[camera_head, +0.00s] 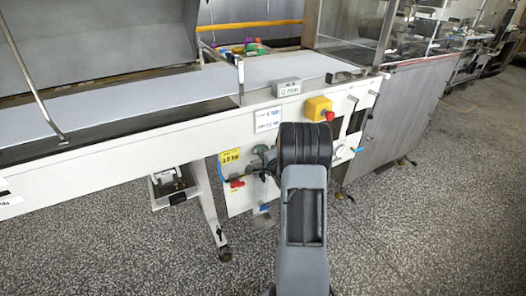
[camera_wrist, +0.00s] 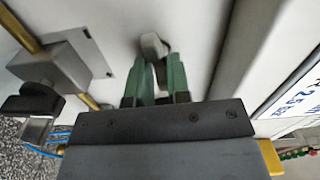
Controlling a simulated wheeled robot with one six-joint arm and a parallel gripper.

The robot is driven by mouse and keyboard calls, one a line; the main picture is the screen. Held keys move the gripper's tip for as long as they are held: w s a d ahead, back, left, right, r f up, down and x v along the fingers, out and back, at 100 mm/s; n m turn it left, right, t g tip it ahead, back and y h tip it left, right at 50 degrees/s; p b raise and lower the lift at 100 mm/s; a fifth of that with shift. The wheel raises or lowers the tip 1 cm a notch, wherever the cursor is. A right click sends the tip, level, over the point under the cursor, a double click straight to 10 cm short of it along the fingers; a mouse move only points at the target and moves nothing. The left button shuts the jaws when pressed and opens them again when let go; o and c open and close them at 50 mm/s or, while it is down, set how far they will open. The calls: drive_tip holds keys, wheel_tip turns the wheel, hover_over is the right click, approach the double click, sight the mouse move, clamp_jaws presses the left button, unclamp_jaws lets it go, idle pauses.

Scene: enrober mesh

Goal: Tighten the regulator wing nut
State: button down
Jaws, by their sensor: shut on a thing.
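In the wrist view my gripper (camera_wrist: 160,78) has two green fingers pointing at a pale machine panel. The fingers are shut on a small pale grey piece, which I take to be the wing nut (camera_wrist: 152,44); its end shows between and just beyond the fingertips. The rest of it is hidden by the fingers, so its wings and thread do not show.
Left of the fingers, a grey block (camera_wrist: 62,66) with a brass pipe and a black knob (camera_wrist: 34,99) stands out from the panel. In the head view a yellow box with a red button (camera_head: 319,109) and a yellow label (camera_head: 229,163) flank my arm. The speckled floor in front is clear.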

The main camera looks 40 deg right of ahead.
drive_tip(key=shift+m, duration=0.4)
idle(1.1)
drive_tip(key=c, duration=1.2)
unclamp_jaws()
drive_tip(key=shift+o, duration=0.2)
drive_tip(key=s+a+p, duration=0.1)
drive_tip(key=s+a, duration=0.1)
drive_tip(key=s, duration=1.1)
drive_tip(key=shift+s+p, duration=0.35)
drive_tip(key=shift+p, duration=0.05)
